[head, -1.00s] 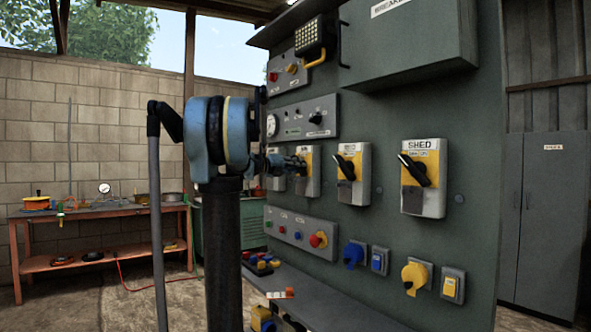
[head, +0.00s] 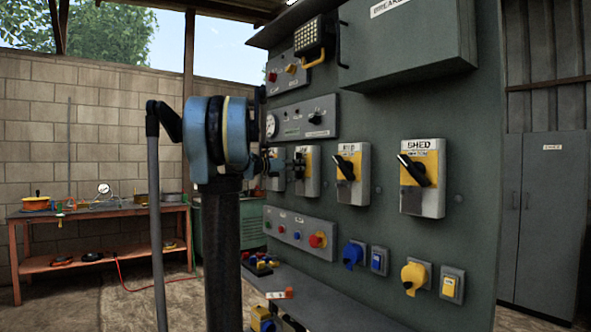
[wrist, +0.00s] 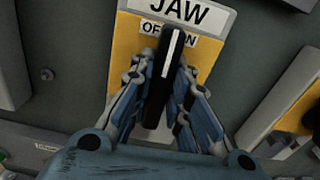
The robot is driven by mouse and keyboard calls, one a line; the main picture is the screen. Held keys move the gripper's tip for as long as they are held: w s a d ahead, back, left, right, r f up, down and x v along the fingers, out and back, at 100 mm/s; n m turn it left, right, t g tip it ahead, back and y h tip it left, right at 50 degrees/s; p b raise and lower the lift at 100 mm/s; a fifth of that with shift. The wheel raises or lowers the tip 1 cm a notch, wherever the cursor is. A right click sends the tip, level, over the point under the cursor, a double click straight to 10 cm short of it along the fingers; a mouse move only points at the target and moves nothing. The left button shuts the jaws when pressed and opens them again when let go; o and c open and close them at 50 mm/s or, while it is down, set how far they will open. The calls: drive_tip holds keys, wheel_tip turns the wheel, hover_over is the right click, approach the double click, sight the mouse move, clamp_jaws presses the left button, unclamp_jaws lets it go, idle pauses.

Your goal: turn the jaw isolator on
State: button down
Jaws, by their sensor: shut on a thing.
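The jaw isolator (wrist: 207,58) has a yellow plate on a grey box in the wrist view, with a white JAW label and OFF and ON marks. Its black handle (wrist: 168,60) has a white stripe. It lies roughly in line with the plate's upright and covers part of the OFF/ON label. My gripper (wrist: 164,72) is shut on this handle, with a finger on each side. In the head view my gripper (head: 279,162) is small and partly hidden behind my arm, at the left end of the isolator row. The handle's exact angle is unclear there.
A button strip (head: 298,229) with a red knob is below. A breaker box (head: 410,45) juts out above. A shelf (head: 330,305) runs along the panel's foot.

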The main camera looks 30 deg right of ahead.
drive_tip(key=m, duration=0.4)
drive_tip(key=shift+m, duration=0.3)
drive_tip(key=m, duration=0.4)
drive_tip(key=shift+f+m, duration=0.1)
drive_tip(key=shift+m, duration=0.2)
drive_tip(key=c, duration=1.5)
unclamp_jaws()
drive_tip(key=shift+a, duration=0.15)
drive_tip(key=a, duration=0.8)
drive_tip(key=s+a, duration=0.1)
drive_tip(key=a, duration=0.2)
drive_tip(key=shift+a, duration=0.4)
drive_tip(key=shift+f, duration=0.1)
